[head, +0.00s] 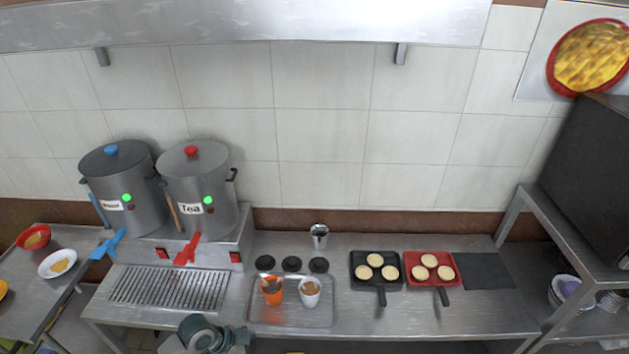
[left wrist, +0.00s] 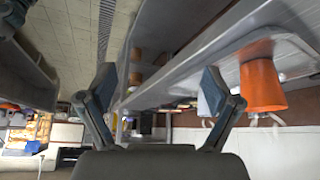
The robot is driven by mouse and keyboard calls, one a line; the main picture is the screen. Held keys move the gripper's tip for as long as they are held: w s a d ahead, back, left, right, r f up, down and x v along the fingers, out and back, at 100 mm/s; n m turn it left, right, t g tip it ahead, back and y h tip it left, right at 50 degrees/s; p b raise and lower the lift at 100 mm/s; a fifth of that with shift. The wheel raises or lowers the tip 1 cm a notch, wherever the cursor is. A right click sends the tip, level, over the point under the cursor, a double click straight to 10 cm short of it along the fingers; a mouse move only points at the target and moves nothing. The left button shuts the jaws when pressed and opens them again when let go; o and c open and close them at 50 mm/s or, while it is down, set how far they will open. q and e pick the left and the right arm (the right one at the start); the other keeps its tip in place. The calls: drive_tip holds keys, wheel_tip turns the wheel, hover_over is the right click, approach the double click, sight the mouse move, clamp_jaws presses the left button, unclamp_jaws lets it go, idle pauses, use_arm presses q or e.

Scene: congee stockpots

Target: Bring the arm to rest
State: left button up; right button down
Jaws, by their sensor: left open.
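My left gripper (left wrist: 160,84) shows in the left wrist view with its two fingers spread wide and nothing between them. An arm link of mine shows at the bottom edge of the head view, in front of the counter; the gripper's fingers are not clear there. In the left wrist view an orange cup (left wrist: 262,85) is off to the right of the fingers, apart from them. My right gripper is not in view.
Two stockpots, one labelled Tea (head: 197,180), stand at the back left with blue and red taps. A drain grate (head: 170,288) lies before them. Black and red pans (head: 432,267) hold pale rounds. Bowls (head: 57,263) stand far left; a shelf rack (head: 590,240) stands right.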

use_arm(q)
drive_tip(key=s+d+f+n+t+y, duration=0.1)
drive_tip(key=s+d+f+n+t, duration=0.15)
drive_tip(key=s+f+n, duration=0.5)
drive_tip(key=s+a+f+n+g+y, duration=0.15)
drive_tip(key=s+a+n+y, duration=0.5)
drive_tip(key=s, duration=0.65)
wheel_tip(320, 180, down, 27)
drive_tip(key=s+a+m+g+h, duration=0.1)
drive_tip(key=s+m+h, duration=0.1)
drive_tip(key=s+a+f+g, duration=0.1)
drive_tip(key=s+a+f, duration=0.2)
drive_tip(key=s+f, duration=1.2)
drive_tip(key=shift+s+f+m, duration=0.2)
drive_tip(key=shift+s+m, duration=0.1)
drive_tip(key=shift+s, duration=0.85)
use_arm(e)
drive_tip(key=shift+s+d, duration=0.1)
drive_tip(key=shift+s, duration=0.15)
